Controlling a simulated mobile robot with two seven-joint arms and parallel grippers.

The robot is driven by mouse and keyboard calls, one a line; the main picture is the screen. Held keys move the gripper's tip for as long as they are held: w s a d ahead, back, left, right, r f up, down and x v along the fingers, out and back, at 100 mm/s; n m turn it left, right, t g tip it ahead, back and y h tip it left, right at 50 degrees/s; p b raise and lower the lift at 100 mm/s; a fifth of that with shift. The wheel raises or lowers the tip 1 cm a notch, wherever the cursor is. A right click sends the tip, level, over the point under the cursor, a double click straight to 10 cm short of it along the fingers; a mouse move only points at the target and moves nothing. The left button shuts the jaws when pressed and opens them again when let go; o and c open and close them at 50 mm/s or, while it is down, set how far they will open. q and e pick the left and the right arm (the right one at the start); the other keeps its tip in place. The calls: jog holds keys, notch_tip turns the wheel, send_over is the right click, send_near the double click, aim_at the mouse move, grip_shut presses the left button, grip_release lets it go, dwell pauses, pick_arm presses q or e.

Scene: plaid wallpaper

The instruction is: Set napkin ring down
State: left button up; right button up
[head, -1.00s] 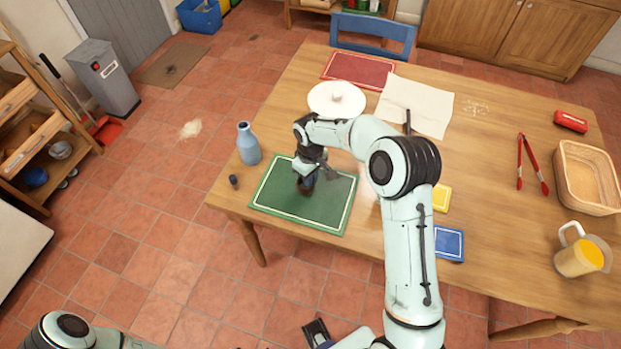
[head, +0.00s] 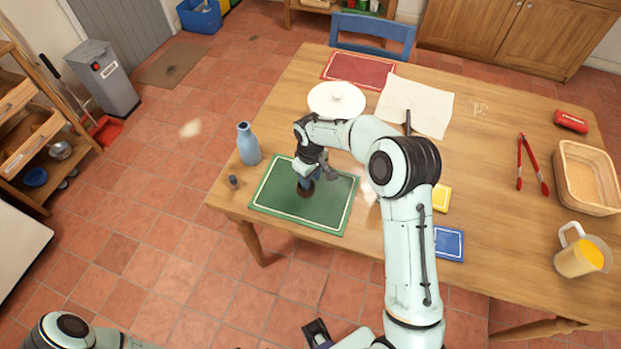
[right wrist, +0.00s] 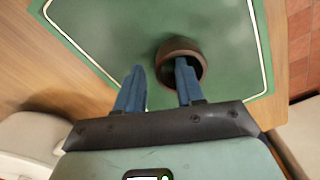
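In the right wrist view the two blue fingers (right wrist: 159,80) are apart. One finger overlaps the opening of the napkin ring (right wrist: 170,46) and the other is to the left of the ring, over the green placemat (right wrist: 110,30). Nothing shows clamped between them. A dark part at the bottom edge of the head view may be my left gripper (head: 318,332); its fingers are not clear.
A blue bottle (head: 248,146) and a small dark cylinder (head: 233,181) stand left of the placemat. Yellow (head: 441,198) and blue (head: 449,243) squares lie to the right. The front table edge is close.

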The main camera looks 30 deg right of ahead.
notch_tip(320, 180, up, 11)
jog(key=shift+p, duration=0.4)
dwell(0.4)
